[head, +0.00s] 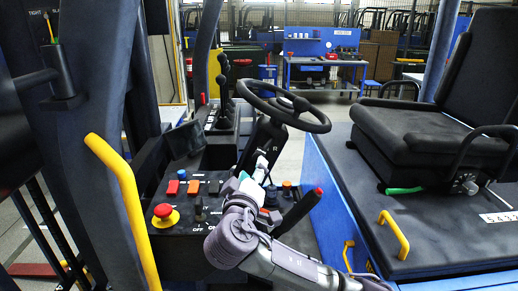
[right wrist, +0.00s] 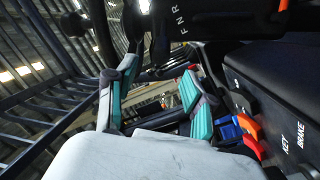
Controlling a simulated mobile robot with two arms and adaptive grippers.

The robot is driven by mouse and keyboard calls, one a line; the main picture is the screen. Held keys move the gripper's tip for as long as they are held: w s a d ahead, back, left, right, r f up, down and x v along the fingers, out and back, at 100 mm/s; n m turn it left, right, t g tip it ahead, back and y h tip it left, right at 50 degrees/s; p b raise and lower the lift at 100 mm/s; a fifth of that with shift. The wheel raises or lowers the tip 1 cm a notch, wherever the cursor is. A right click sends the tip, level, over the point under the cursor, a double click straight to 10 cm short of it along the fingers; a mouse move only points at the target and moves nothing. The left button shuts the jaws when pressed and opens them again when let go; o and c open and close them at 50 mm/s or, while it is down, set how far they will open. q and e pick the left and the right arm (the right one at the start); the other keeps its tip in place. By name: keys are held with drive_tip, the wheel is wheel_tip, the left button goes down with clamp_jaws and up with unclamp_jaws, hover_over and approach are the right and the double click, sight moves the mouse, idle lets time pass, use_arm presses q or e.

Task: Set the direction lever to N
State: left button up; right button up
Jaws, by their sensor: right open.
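The steering column (right wrist: 220,22) carries the letters F, N, R in the right wrist view. In the head view the column (head: 262,135) shows only the R clearly. A dark stick (right wrist: 160,38) stands beside the letters in the right wrist view; it may be the direction lever, but its setting is unclear. My right gripper (head: 261,168) is just below the column in the head view and hides part of it. In the right wrist view its teal-padded fingers (right wrist: 158,72) are apart, with nothing clearly between them. My left gripper is out of view.
The steering wheel (head: 285,105) is above my right gripper. A console with a red stop button (head: 163,212) and coloured switches lies left and below. A red-tipped lever (head: 300,210) stands close on the right. The seat (head: 430,135) is farther right, a yellow handrail (head: 128,205) left.

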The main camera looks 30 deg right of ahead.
sight(259, 150)
drive_tip(key=p+x, duration=0.2)
drive_tip(key=x, duration=0.6)
drive_tip(key=shift+w+d, duration=0.15)
drive_tip(key=shift+d, duration=0.2)
drive_tip(key=shift+w+d+p, duration=0.2)
drive_tip(key=shift+w+p, duration=0.1)
drive_tip(key=shift+w+d+f, duration=0.1)
drive_tip(key=shift+w+d, duration=0.1)
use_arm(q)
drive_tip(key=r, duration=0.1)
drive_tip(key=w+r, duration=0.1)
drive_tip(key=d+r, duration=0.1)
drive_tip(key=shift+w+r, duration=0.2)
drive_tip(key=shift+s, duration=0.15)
use_arm(e)
drive_tip(key=shift+c, duration=0.3)
clamp_jaws()
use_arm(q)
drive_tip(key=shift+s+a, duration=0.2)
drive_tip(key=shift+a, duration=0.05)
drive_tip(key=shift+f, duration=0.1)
use_arm(e)
drive_tip(key=shift+f, duration=0.1)
